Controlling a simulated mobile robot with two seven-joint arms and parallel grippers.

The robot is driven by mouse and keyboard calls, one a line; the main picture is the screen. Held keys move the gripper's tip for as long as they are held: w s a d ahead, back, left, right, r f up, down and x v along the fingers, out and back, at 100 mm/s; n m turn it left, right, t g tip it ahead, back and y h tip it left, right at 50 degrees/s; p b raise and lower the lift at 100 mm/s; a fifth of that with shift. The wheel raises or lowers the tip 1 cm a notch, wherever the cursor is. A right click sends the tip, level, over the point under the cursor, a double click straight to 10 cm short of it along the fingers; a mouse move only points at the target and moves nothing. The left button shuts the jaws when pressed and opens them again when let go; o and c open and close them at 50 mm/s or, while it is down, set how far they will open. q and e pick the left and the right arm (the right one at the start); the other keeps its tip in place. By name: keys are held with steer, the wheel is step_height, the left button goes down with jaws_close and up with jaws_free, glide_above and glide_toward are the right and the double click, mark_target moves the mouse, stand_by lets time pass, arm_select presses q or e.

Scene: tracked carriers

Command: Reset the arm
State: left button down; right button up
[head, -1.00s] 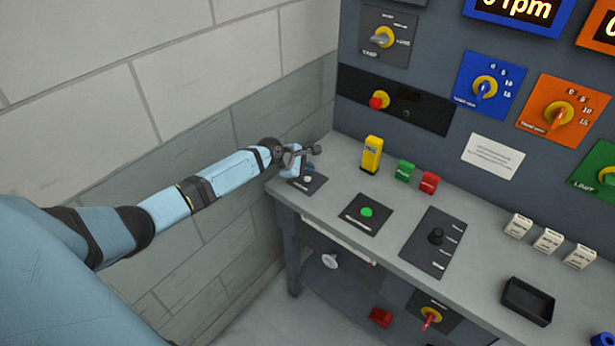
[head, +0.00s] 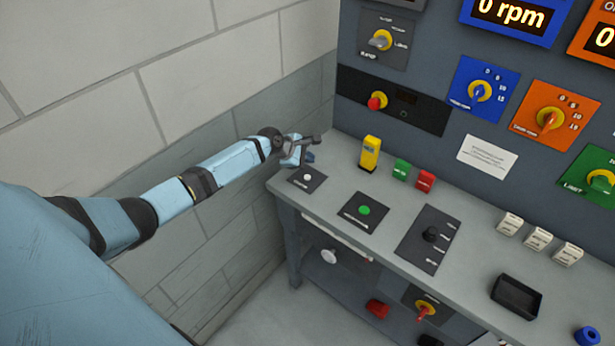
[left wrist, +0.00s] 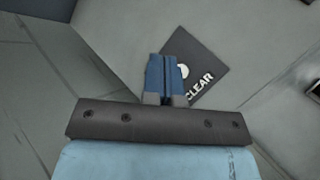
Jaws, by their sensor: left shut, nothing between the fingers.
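My left arm reaches in from the left in the head view. Its gripper (head: 305,158) is shut and empty, raised above the far left corner of the grey bench (head: 400,222). Below it on the bench lies a black plate with a white button (head: 307,177). In the left wrist view the shut blue fingers (left wrist: 167,92) are over the plate, which reads "CLEAR" (left wrist: 208,62), and they partly cover the button. The fingers look apart from the button in the head view. My right gripper is out of view.
A plate with a green button (head: 364,210) and a plate with a black lever (head: 431,234) lie on the bench. A yellow device (head: 370,153), green and red blocks and a black tray (head: 516,296) stand there too. A block wall (head: 215,100) is close behind my left arm.

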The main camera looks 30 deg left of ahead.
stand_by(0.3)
